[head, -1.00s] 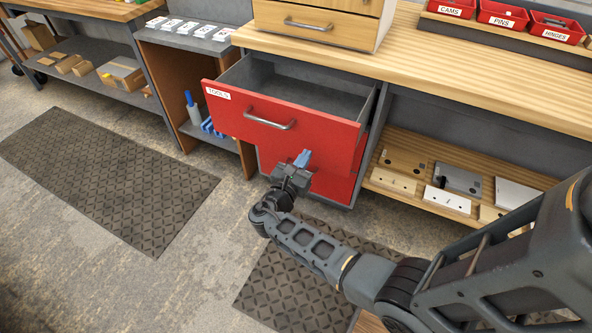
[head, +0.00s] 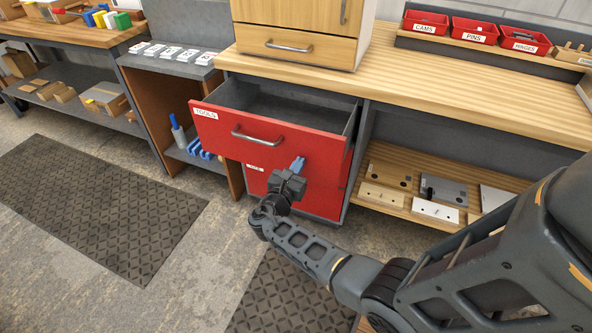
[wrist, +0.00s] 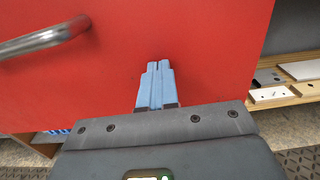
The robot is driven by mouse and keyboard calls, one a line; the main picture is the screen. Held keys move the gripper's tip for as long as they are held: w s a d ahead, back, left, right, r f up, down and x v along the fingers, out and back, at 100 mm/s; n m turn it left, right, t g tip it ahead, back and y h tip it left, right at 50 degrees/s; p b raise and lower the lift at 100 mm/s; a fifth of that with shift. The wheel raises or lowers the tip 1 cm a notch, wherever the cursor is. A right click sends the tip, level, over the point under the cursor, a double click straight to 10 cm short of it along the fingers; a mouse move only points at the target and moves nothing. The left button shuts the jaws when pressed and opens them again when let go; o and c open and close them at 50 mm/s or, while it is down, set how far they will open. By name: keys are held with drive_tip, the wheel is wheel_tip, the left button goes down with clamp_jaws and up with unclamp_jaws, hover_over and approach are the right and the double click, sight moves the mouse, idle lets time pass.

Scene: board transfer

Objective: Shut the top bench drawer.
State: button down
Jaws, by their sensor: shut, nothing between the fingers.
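The top bench drawer (head: 280,142) has a red front with a TOOLS label and a metal bar handle (head: 257,136). It stands pulled out from under the wooden benchtop, and its grey inside (head: 285,103) looks empty. My gripper (head: 298,164) is in front of the lower right part of the drawer front, to the right of the handle. Its blue fingers are together with nothing between them. In the wrist view the fingertips (wrist: 158,66) point at the red front (wrist: 205,45), and the handle (wrist: 45,40) is at upper left. I cannot tell whether the tips touch the front.
A lower red drawer (head: 315,197) sits beneath it. An open shelf (head: 385,205) with plates and boards is to the right. A wooden cabinet (head: 290,40) stands on the benchtop (head: 400,80). Dark mats (head: 90,200) lie on the floor; the floor left of my arm is clear.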

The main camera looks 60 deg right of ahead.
drive_tip(key=d+b, duration=0.3)
drive_tip(key=d, duration=0.4)
drive_tip(key=w+d+b, duration=0.1)
drive_tip(key=d+b, duration=0.1)
drive_tip(key=d, duration=0.5)
drive_tip(key=d+b, duration=0.3)
drive_tip(key=d, duration=0.4)
drive_tip(key=shift+w+d+f+b, duration=0.1)
drive_tip(key=shift+w+d+b, duration=0.25)
drive_tip(key=shift+d, duration=0.25)
drive_tip(key=shift+d+r, duration=0.2)
